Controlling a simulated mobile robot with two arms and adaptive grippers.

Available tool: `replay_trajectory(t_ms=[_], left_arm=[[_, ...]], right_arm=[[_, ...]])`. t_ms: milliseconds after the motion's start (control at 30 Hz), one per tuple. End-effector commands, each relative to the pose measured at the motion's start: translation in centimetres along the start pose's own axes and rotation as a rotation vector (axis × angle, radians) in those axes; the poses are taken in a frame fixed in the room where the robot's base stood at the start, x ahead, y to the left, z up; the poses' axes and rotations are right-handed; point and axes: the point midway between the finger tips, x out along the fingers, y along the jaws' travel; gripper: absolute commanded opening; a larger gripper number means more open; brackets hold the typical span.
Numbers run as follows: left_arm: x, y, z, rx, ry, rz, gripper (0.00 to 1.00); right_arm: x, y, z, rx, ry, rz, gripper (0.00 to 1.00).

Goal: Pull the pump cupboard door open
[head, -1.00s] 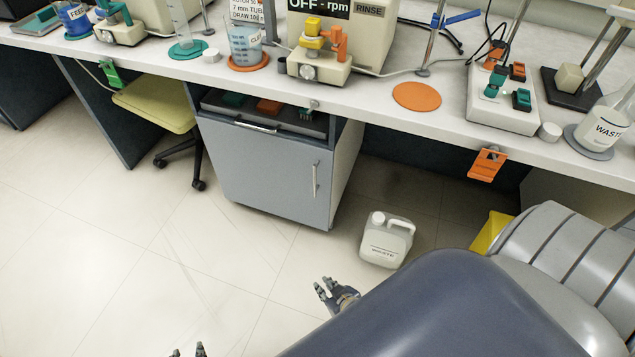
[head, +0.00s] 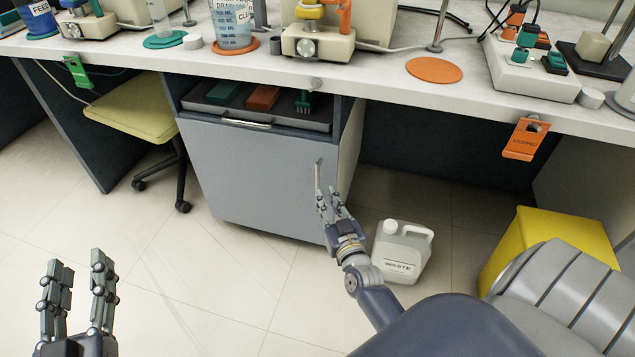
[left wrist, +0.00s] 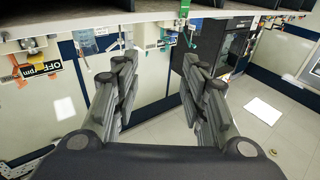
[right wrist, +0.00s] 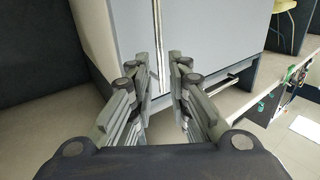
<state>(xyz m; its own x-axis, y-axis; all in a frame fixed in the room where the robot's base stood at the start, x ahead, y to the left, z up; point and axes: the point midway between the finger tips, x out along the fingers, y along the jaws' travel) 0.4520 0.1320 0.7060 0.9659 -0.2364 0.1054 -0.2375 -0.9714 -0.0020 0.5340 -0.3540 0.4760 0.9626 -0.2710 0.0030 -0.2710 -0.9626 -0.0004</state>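The pump cupboard door (head: 250,180) is a flat grey panel under the bench and looks closed. Its upright metal handle (head: 318,174) is near the door's right edge. My right gripper (head: 329,207) is at the lower part of the handle. In the right wrist view the handle (right wrist: 157,40) runs down toward the gap between the spread fingers (right wrist: 158,82); I cannot tell whether they touch it. My left gripper (head: 77,282) is open and empty over the floor at lower left; its fingers also stand apart in the left wrist view (left wrist: 160,75).
A white waste jug (head: 402,252) stands on the floor just right of my right gripper. A yellow bin (head: 545,240) is further right. A drawer with a bar handle (head: 246,124) is above the door. A yellow chair (head: 130,110) is at left. Floor before the cupboard is clear.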

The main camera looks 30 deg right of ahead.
Motion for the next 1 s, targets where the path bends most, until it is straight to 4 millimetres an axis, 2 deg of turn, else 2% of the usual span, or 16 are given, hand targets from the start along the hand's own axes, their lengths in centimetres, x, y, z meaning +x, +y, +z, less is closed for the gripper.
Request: replay_trajectory(t_ms=[200, 533, 733, 1000], left_arm=[[-0.2, 0.5, -3.8, -0.006, 0.214, 0.012, 0.4], [-2.1, 1.1, -9.1, -0.018, 0.504, 0.025, 0.4], [-3.0, 1.3, -10.7, -0.022, 0.594, 0.029, 0.4], [-3.2, 1.3, -11.0, -0.023, 0.614, 0.03, 0.4]], right_arm=[[3.3, 0.0, 0.2, 0.0, 0.001, 0.0, 0.17], [7.1, 0.0, 0.3, -0.001, -0.001, 0.0, 0.17], [8.1, 0.0, 0.2, -0.001, -0.002, -0.001, 0.17], [8.3, 0.0, 0.1, -0.001, -0.003, -0.001, 0.17]])
